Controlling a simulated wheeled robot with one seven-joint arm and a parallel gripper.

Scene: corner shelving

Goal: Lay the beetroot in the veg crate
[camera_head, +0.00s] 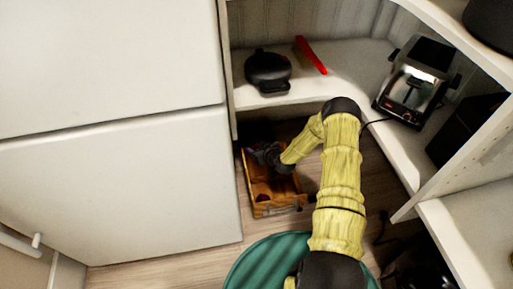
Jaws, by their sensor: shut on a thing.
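The wooden veg crate (279,209) stands on the floor under the lowest white shelf. My gripper (262,155) reaches down over the back part of the crate. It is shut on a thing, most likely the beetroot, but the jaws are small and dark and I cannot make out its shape. A dark reddish patch (262,191) shows inside the crate near its front left; I cannot tell what it is. My arm hides part of the crate's right side.
A black pan-like thing (268,72) and a red object (311,55) lie on the shelf above the crate. A toaster (415,82) stands at the right. A white cabinet (120,180) stands close on the left.

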